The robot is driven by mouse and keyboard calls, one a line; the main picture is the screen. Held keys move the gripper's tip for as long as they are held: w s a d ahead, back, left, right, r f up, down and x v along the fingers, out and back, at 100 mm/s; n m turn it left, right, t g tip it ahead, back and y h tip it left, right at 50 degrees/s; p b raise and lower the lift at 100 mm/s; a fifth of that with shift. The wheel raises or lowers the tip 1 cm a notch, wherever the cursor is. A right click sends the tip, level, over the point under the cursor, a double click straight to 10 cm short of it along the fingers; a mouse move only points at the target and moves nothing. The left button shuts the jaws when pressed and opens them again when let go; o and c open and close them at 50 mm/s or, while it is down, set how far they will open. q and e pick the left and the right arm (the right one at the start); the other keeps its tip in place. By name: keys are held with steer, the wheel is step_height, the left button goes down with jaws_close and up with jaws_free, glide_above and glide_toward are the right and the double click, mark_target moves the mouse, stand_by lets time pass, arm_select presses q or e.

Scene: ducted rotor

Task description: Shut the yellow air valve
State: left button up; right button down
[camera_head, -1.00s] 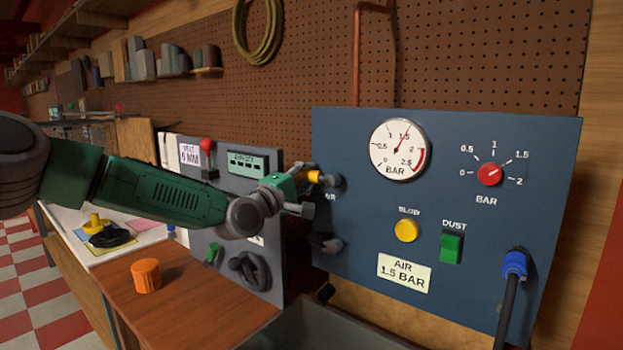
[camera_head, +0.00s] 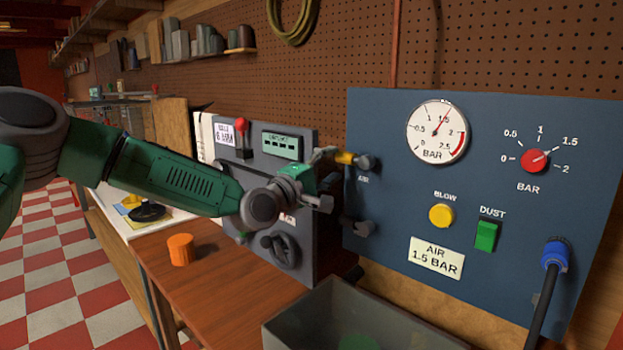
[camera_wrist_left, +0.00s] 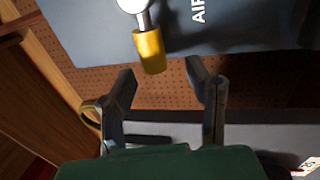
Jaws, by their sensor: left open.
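The yellow air valve handle (camera_head: 345,158) sticks out to the left from a grey fitting at the left edge of the blue panel, above the word AIR. In the left wrist view the yellow handle (camera_wrist_left: 150,50) hangs from a pale metal stem, its end near the gap between the fingertips. My left gripper (camera_head: 325,180) is open, its upper finger close beside the handle. In the left wrist view the fingers of my left gripper (camera_wrist_left: 161,75) stand apart with nothing between them. I cannot tell whether a finger touches the handle. My right gripper is out of view.
The blue panel (camera_head: 390,205) carries a pressure gauge (camera_head: 437,132), a red knob (camera_head: 534,160), a yellow BLOW button (camera_head: 441,215) and a green DUST switch (camera_head: 487,235). A grey machine (camera_head: 300,255) stands behind my gripper. A grey bin (camera_head: 345,325) is below. An orange knob-like piece (camera_head: 181,249) sits on the bench.

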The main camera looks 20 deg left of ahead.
arm_select(q)
steer(key=v, duration=0.8)
steer(key=shift+s+a+f, duration=0.15)
steer(key=shift+a, duration=0.25)
steer(key=shift+d, duration=0.1)
